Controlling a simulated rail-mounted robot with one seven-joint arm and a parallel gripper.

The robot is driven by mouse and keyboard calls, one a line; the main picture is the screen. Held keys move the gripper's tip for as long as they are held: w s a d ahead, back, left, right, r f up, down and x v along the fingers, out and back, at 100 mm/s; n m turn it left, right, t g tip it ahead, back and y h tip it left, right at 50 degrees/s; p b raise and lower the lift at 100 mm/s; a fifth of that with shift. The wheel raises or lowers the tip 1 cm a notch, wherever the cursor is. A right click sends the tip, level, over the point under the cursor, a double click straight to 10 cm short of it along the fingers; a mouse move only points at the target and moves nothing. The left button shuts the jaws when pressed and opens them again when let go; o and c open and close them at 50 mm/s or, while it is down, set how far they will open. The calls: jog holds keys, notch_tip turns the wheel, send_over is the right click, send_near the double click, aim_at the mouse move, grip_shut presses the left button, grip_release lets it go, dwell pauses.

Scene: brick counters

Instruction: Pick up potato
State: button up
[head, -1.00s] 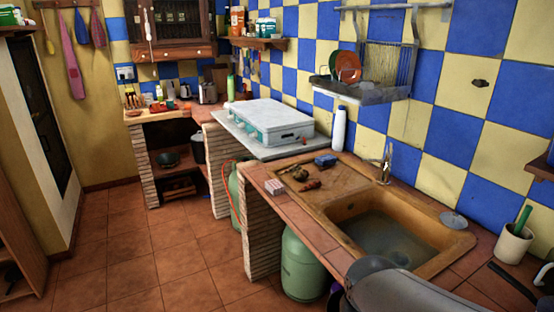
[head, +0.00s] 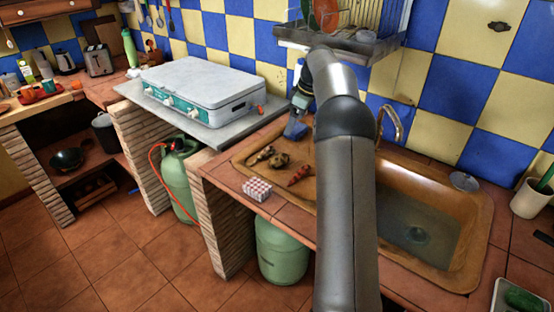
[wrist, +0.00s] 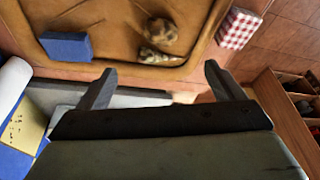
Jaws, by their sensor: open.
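A rounded brown lump (head: 280,160), probably the potato, lies on the sink's wooden-coloured drainboard (head: 240,161) in the head view. It also shows at the top of the wrist view (wrist: 162,32). Two other small items lie beside it: a brown-and-pale one (head: 262,155) and a reddish one (head: 299,175). My gripper (wrist: 160,68) is open, with nothing between its fingers. In the wrist view the lump is beyond the fingertips, apart from them. In the head view my arm reaches over the sink, and the finger details are unclear.
A blue sponge (wrist: 66,46) lies on the drainboard near the wall edge. A red-and-white checked box (head: 257,189) stands at the counter's front edge. The faucet (head: 391,122) and basin (head: 425,215) are to the right, the dish rack (head: 350,45) above, the stove (head: 205,85) left.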

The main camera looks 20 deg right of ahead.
jog(key=p, duration=0.1)
send_near(281, 156)
jog(key=x, duration=0.5)
jog(key=shift+w+d+f, duration=0.15)
jog(key=shift+d, duration=0.1)
jog(key=shift+a+p+x, duration=0.15)
jog(key=shift+p+x, duration=0.35)
jog(key=shift+x, duration=0.85)
jog(key=shift+a+p+x, duration=0.1)
jog(key=shift+p+x, duration=0.4)
jog(key=shift+x, duration=0.85)
jog(key=c, duration=1.1)
